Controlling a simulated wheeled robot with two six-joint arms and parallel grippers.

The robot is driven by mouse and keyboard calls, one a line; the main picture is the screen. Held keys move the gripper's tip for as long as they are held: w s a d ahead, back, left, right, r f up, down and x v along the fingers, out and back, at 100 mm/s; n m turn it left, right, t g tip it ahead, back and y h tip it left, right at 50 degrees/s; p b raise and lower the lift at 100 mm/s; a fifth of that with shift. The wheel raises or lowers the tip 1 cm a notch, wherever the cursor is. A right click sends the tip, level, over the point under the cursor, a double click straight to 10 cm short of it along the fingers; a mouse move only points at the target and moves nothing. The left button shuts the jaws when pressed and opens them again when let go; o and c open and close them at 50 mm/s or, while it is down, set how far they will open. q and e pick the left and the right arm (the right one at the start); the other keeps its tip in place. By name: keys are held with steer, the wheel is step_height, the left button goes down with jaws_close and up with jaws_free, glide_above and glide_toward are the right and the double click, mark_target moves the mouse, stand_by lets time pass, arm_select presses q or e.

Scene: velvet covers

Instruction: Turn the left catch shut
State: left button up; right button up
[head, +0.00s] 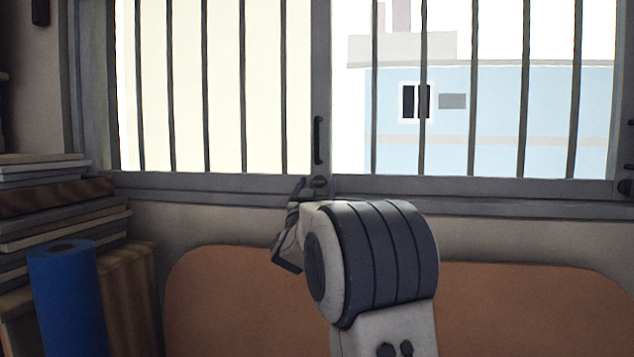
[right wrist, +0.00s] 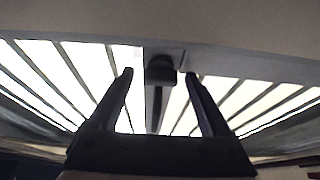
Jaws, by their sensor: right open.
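The left catch (head: 319,182) is a small dark knob on the window's bottom rail, below the middle upright. It is partly hidden by my right gripper (head: 302,187), which reaches up to the rail at its left. In the right wrist view the catch (right wrist: 160,69) is a dark block between the tips of my open right gripper (right wrist: 159,75), with a gap on both sides. I cannot tell how far the catch is turned. My left gripper is in neither view.
A dark upright handle (head: 318,140) is on the middle window frame, just above the catch. Another dark catch (head: 625,187) is at the far right. Stacked boards (head: 60,215) and a blue roll (head: 68,300) stand at the left. A brown padded panel (head: 215,300) is below the window.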

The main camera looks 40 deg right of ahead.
jaws_close()
